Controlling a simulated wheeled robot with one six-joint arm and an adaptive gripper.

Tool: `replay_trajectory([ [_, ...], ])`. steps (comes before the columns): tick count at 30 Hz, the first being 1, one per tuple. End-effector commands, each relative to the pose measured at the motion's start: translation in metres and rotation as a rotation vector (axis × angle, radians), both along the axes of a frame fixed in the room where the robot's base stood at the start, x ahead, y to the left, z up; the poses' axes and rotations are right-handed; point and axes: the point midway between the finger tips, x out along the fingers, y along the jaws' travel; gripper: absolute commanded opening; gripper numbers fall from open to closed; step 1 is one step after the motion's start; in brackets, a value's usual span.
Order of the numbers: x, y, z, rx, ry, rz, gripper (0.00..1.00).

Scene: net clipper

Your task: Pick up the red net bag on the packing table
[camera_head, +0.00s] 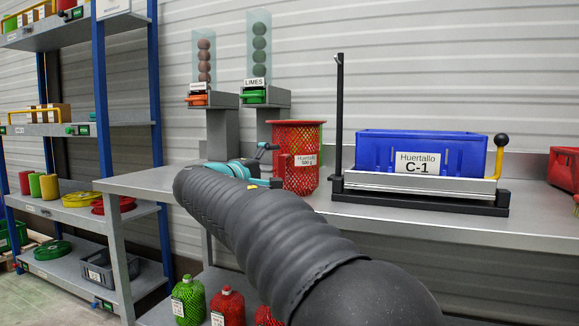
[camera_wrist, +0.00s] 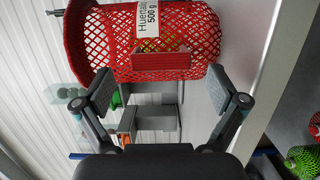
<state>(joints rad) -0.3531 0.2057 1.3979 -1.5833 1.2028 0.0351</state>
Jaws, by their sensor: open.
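The red net bag (camera_head: 302,178) stands upright on the packing table (camera_head: 400,213), with a wide red rim on top and a white "Huertallo 500 g" label. Something green shows through its mesh. The bag fills the upper part of the wrist view (camera_wrist: 190,40), where a flat red block (camera_wrist: 160,62) sits on its near side. My gripper (camera_wrist: 160,74) is open, its two fingertips spread at either side of that block, with nothing gripped. In the head view my gripper (camera_head: 271,165) is at the bag's left side, partly hidden by my arm.
A black-framed stand (camera_head: 420,195) with a blue C-1 crate (camera_head: 375,150) is right of the bag. Two grey dispensers with clear tubes, one marked LIMES (camera_head: 259,95), stand behind. Shelving (camera_head: 75,130) is at left. Filled net bags (camera_head: 228,305) sit below the table.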

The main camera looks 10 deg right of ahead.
Motion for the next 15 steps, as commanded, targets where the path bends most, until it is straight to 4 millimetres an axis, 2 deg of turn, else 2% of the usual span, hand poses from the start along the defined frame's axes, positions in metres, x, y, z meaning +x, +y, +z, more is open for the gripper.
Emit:
replay_trajectory([
  [6,0.019,-0.02,-0.001,0.0,0.0,-0.001,0.96],
  [13,0.02,-0.021,-0.001,0.0,0.0,0.0,0.96],
  [15,0.02,-0.021,-0.001,0.0,0.0,0.0,0.78],
])
